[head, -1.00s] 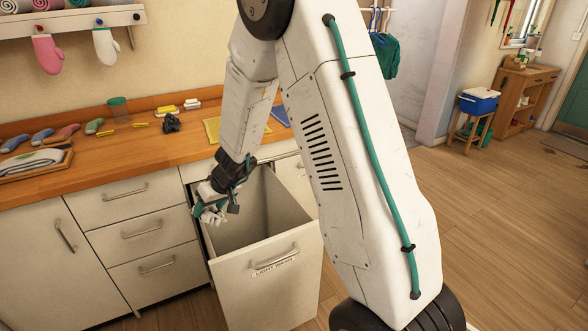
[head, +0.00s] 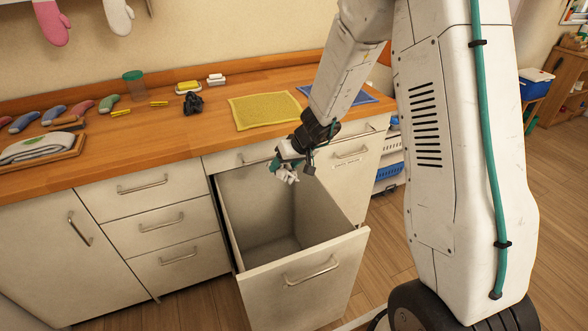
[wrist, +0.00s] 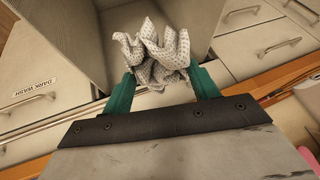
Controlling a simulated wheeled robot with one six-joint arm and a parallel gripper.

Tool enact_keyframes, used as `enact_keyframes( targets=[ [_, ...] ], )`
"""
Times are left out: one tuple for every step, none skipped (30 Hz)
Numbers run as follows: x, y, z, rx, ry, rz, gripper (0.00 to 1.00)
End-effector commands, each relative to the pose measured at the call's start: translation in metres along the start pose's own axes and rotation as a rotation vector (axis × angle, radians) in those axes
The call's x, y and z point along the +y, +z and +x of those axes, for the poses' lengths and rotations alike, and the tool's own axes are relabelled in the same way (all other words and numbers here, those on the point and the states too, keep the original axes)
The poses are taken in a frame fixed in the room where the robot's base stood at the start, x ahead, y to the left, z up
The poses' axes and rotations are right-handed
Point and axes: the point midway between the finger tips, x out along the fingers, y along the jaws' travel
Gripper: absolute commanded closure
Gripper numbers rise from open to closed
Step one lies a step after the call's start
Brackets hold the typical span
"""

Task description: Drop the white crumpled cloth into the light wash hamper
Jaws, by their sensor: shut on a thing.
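The white crumpled cloth (head: 285,173) is held in my gripper (head: 280,166), which is shut on it. In the wrist view the cloth (wrist: 153,55), grey-white and dotted, bunches between the green fingers of my gripper (wrist: 162,82). The light wash hamper (head: 305,285) is a pulled-out, open-topped drawer bin, and its inside looks empty. In the head view my gripper hangs over the back part of its opening, with the cloth near rim height. I cannot tell how deep the cloth sits. The hamper's label is not readable now.
A drawer front labelled "DARK WASH" (wrist: 30,93) shows in the wrist view, beside the open bin. The wooden counter (head: 160,145) behind holds a yellow cloth (head: 264,110), a black crumpled item (head: 193,104) and a tray with a folded towel (head: 38,147).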

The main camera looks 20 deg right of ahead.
Motion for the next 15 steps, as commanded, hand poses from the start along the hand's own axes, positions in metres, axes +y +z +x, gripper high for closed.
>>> enact_keyframes(
  targets=[
    [-0.003,0.003,-0.003,-0.009,-0.017,-0.037,0.65],
    [-0.007,0.007,-0.006,-0.018,-0.034,-0.072,0.65],
    [-0.012,0.013,-0.01,-0.035,-0.064,-0.133,0.65],
    [-0.016,0.02,-0.014,-0.05,-0.089,-0.185,0.65],
    [-0.02,0.026,-0.018,-0.065,-0.116,-0.238,0.65],
    [-0.025,0.034,-0.023,-0.084,-0.151,-0.305,0.65],
    [-0.028,0.041,-0.027,-0.099,-0.176,-0.352,0.65],
    [-0.03,0.047,-0.031,-0.112,-0.199,-0.392,0.65],
    [-0.033,0.053,-0.035,-0.125,-0.224,-0.437,0.65],
    [-0.035,0.057,-0.037,-0.134,-0.239,-0.464,0.65],
    [-0.035,0.061,-0.038,-0.14,-0.25,-0.482,0.65],
    [-0.036,0.064,-0.038,-0.146,-0.261,-0.5,0.65],
    [-0.036,0.066,-0.036,-0.148,-0.265,-0.505,0.65],
    [-0.035,0.068,-0.034,-0.15,-0.268,-0.508,0.65],
    [-0.034,0.071,-0.03,-0.151,-0.268,-0.508,0.65]
  ],
)
